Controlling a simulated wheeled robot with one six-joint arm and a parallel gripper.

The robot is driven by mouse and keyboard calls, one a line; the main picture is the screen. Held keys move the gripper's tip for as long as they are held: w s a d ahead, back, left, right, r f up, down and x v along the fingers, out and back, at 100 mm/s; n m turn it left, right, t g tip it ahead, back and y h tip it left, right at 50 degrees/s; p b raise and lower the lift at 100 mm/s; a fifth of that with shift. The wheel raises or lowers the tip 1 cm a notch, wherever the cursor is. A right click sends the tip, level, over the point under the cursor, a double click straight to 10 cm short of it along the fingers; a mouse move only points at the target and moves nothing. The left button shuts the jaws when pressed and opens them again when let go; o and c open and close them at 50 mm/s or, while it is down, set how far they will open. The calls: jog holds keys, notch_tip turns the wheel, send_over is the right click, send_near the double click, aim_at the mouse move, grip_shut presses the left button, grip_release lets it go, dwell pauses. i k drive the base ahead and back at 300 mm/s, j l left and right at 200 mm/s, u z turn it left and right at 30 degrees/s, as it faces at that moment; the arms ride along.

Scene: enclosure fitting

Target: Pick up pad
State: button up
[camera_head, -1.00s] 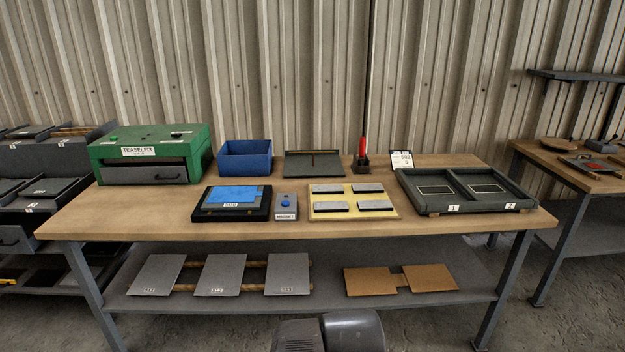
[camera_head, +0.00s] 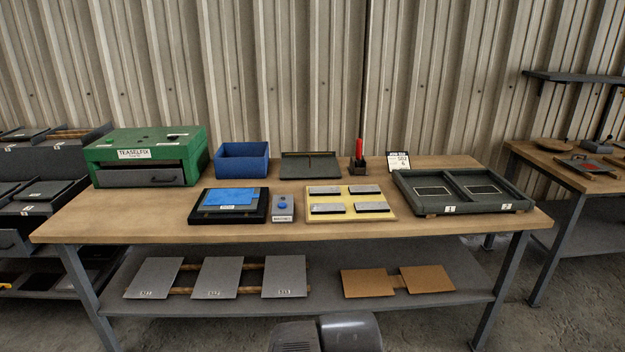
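Several grey pads with dark edges lie in two rows on a yellow board (camera_head: 350,206) at the middle of the workbench. They are a back left pad (camera_head: 325,190), a back right pad (camera_head: 364,189), a front left pad (camera_head: 328,209) and a front right pad (camera_head: 372,206). A blue sheet (camera_head: 230,196) lies on a black-framed fixture (camera_head: 198,214) to the left; I cannot tell if it is also a pad. My gripper is not in view; only a dark rounded part of my own body shows at the bottom edge.
A small grey box with a blue button (camera_head: 283,214) stands between fixture and board. Behind are a green drawer unit (camera_head: 150,140), a blue bin (camera_head: 242,163) and a red-handled tool (camera_head: 359,152). A two-bay tray (camera_head: 460,209) is at right. Bare wood runs along the front.

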aim_at(363, 206)
jog(key=i+j+z, duration=0.15)
jog(key=i, duration=1.75)
